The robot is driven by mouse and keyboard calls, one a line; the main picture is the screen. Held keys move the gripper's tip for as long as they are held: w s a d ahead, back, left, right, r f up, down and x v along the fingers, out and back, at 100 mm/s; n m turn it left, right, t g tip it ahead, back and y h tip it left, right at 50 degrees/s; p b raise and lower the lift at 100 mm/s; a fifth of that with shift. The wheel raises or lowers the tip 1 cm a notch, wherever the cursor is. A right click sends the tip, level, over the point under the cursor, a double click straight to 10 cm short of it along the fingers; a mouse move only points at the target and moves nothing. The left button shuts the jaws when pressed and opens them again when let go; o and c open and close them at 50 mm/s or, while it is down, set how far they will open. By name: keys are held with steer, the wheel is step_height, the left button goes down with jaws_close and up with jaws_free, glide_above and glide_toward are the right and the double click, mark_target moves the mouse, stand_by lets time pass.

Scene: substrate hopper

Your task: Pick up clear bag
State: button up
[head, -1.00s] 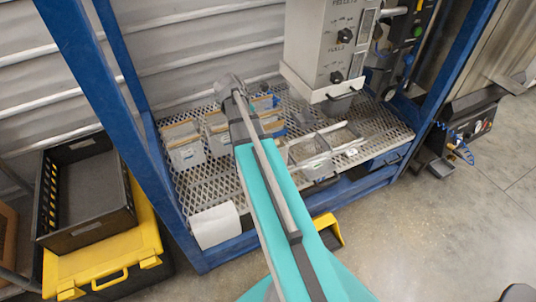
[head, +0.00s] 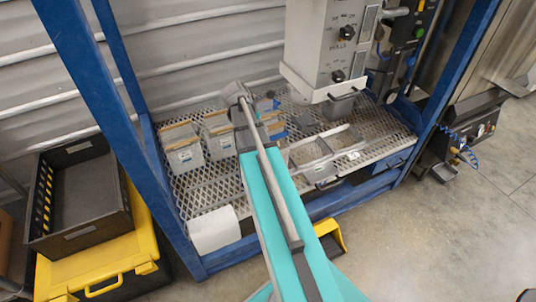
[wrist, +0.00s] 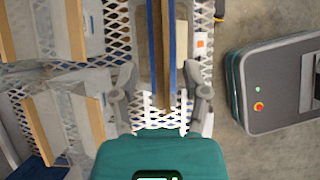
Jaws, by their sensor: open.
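Several clear bags with stiff top strips stand on the mesh shelf. One clear bag (head: 184,156) with a tan strip is at the left in the head view, and another (head: 219,143) is beside it. In the wrist view, two tan-stripped bags (wrist: 88,118) (wrist: 50,40) lie left of my gripper. A bag with a blue-edged strip (wrist: 164,45) lies ahead, lined up between the fingers. My gripper (wrist: 163,92) is open and empty, its fingers spread either side of that strip's line. I cannot tell whether they touch it. In the head view my arm hides the fingers.
The mesh shelf (head: 185,190) sits in a blue frame (head: 75,62). A grey hopper box (head: 318,50) hangs above its right side. Clear open trays (head: 312,160) stand right of my arm. A black crate (head: 85,200) on a yellow-lidded box stands left.

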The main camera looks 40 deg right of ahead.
mark_target(269, 131)
steer(key=shift+f, duration=0.15)
steer(key=shift+b+x, duration=2.2)
steer(key=shift+x, duration=0.3)
steer(key=shift+s+d, duration=0.15)
